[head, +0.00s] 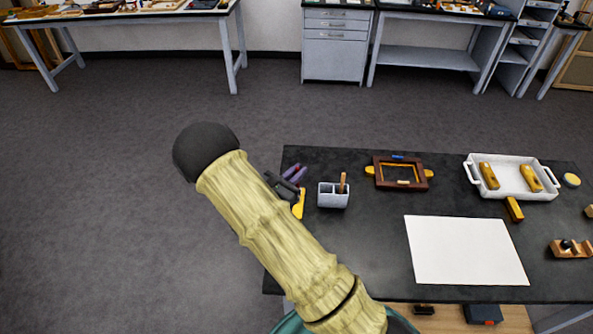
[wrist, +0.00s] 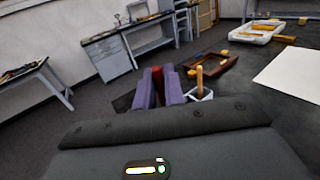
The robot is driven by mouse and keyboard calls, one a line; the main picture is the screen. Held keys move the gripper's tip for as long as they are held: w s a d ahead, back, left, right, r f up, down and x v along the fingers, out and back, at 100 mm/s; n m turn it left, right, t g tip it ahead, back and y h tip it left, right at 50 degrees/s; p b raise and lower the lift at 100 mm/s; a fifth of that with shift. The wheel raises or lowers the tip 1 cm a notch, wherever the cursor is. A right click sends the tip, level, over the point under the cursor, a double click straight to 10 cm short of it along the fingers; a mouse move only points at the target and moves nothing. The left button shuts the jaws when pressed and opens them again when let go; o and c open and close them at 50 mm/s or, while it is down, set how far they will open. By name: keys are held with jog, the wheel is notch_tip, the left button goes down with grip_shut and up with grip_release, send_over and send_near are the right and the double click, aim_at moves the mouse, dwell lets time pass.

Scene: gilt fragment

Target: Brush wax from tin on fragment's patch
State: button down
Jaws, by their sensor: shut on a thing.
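My gripper (wrist: 160,77) has purple fingers and is shut on a slim dark red thing (wrist: 157,78), mostly hidden between them; I cannot tell whether it is a brush. In the head view my gripper (head: 294,173) is over the table's left end, left of a grey holder. The fragment (head: 376,178), a dark brown frame with a gilt inner edge, lies on the table right of the holder. It also shows in the wrist view (wrist: 227,64), beyond the fingers. A round yellow-topped tin (head: 571,180) stands at the far right. The patch is too small to make out.
The grey holder (head: 333,200) has a wooden-handled tool (head: 343,182) standing in it. A white tray (head: 511,190) holds two wooden-handled pieces. A yellow-brown block (head: 514,209), a white sheet (head: 465,250) and a wooden plane (head: 570,249) lie on the dark table (head: 375,245).

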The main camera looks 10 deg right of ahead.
jog(key=shift+f+b, duration=0.95)
jog(key=shift+f, duration=0.85)
jog(key=shift+w+f, duration=0.1)
